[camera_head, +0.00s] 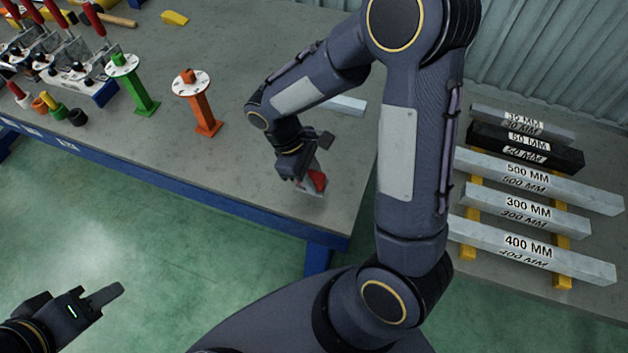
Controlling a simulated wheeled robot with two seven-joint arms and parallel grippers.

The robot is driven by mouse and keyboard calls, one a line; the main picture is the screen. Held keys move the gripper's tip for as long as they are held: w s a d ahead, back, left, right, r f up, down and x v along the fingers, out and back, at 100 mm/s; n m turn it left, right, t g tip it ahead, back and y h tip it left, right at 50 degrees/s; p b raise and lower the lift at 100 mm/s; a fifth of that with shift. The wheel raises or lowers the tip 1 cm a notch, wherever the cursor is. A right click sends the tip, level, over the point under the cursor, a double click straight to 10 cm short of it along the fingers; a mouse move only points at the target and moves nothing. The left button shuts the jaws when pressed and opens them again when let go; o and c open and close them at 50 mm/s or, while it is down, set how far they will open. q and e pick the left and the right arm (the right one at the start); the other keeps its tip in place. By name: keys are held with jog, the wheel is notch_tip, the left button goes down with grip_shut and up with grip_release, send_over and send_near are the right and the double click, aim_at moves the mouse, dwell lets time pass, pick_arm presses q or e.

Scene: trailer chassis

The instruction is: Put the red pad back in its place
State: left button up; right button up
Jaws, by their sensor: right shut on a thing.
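The red pad (318,179) is at the near right part of the grey workbench, at the fingers of my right gripper (306,183). My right gripper points down and is shut on the red pad, with a grey piece right beside it. The fingers hide part of the pad, and I cannot tell whether it touches the bench top. My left gripper (106,295) is at the lower left over the green floor, away from the bench. Its fingers overlap in the view, so its opening is unclear.
An orange stand (203,112) and a green stand (137,88) are on the workbench (240,165). Red-handled toggle clamps (62,62) are at the far left. A light grey bar (345,105) lies behind my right gripper. Labelled bars (530,180) lie on a right-hand table.

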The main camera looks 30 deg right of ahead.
jog(key=shift+w+d+f, duration=0.1)
jog(key=shift+d+f, duration=0.1)
jog(key=shift+f, duration=0.8)
jog(key=shift+d+f, duration=0.15)
jog(key=shift+f, duration=0.8)
jog(key=shift+f, duration=0.15)
jog(key=o, duration=0.9)
jog(key=v, duration=1.2)
jog(key=shift+s+d+r+m+t+y, duration=0.35)
jog(key=shift+s+r+m+t+y, duration=1.05)
jog(key=shift+s, duration=1.15)
jog(key=shift+s+d+r+m+t+y, duration=0.35)
jog(key=shift+s+r+m+t+y, duration=0.55)
jog(key=shift+s+m+t, duration=1.25)
jog(key=shift+s+d+r+m+t+y, duration=0.35)
jog(key=shift+s+r+m+t+y, duration=0.95)
jog(key=shift+s, duration=1.6)
